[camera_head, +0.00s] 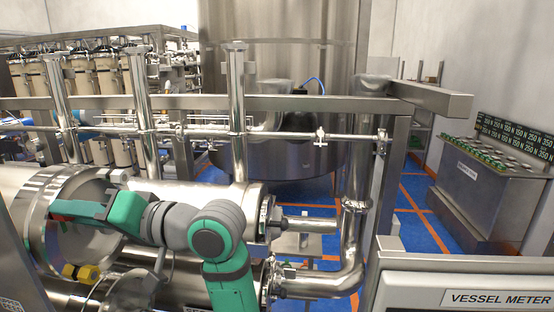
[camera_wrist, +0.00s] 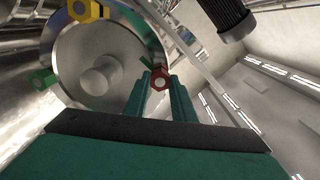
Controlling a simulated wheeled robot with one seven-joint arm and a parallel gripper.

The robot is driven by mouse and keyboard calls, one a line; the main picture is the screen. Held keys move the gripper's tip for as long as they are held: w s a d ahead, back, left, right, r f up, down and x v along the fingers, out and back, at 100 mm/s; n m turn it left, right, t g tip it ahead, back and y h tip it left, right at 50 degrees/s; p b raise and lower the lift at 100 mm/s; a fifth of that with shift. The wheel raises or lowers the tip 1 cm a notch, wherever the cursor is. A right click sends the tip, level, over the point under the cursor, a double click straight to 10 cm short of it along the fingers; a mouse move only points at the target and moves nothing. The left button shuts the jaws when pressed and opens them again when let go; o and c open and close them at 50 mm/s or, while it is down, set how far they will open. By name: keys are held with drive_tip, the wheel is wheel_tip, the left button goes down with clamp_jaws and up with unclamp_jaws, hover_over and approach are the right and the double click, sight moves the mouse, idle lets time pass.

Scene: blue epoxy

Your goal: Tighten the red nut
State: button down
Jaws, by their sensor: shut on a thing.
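The red nut (camera_wrist: 160,84) is a small hexagon with a pale centre, in the wrist view at the rim of a round steel flange (camera_wrist: 68,58). My gripper (camera_wrist: 160,76) has its two green fingers on either side of the nut, shut on it. A yellow nut (camera_wrist: 86,10) sits at the top of the rim and a green nut (camera_wrist: 41,78) at its left.
Steel pipes (camera_head: 340,275) and a horizontal steel beam (camera_head: 290,104) surround my arm. A large steel tank (camera_head: 280,60) stands behind. A panel marked "VESSEL METER" (camera_head: 490,298) is at the lower right. Blue floor (camera_head: 415,225) shows open at the right.

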drive_tip(key=c, duration=1.5)
unclamp_jaws()
drive_tip(key=shift+c, duration=0.2)
drive_tip(key=shift+d, duration=0.1)
drive_tip(key=shift+s+d, duration=0.15)
drive_tip(key=shift+d, duration=1.3)
drive_tip(key=shift+s+d, duration=0.1)
drive_tip(key=shift+d, duration=1.35)
